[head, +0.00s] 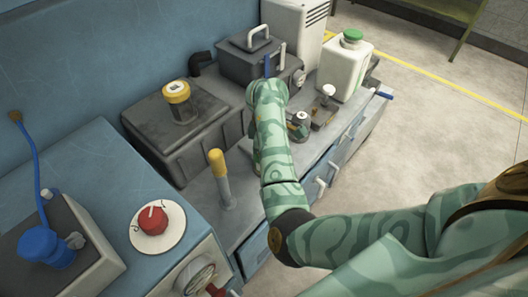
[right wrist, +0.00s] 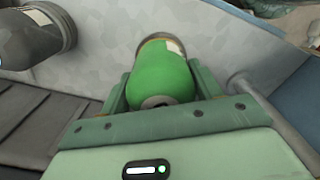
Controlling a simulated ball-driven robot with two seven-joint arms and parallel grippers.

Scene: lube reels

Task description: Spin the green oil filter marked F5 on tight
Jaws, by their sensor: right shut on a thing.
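In the right wrist view, a green cylinder (right wrist: 163,78), which looks like the oil filter, lies between the fingers of my right gripper (right wrist: 160,85). The gripper is shut on it. Its far end shows a pale label and a metallic rim; I cannot read an F5 mark. Whether that far end touches anything is hidden. In the head view my right forearm reaches over the bench and hides the gripper and the green filter. My left gripper is in neither view.
A yellow-topped canister (head: 177,98) stands on a grey block (head: 195,130) with a dark elbow pipe (head: 201,63) behind. A yellow-handled lever (head: 218,172) rises nearby. A white jug (head: 344,68), a red knob (head: 152,220) and a blue oil can (head: 45,245) are around.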

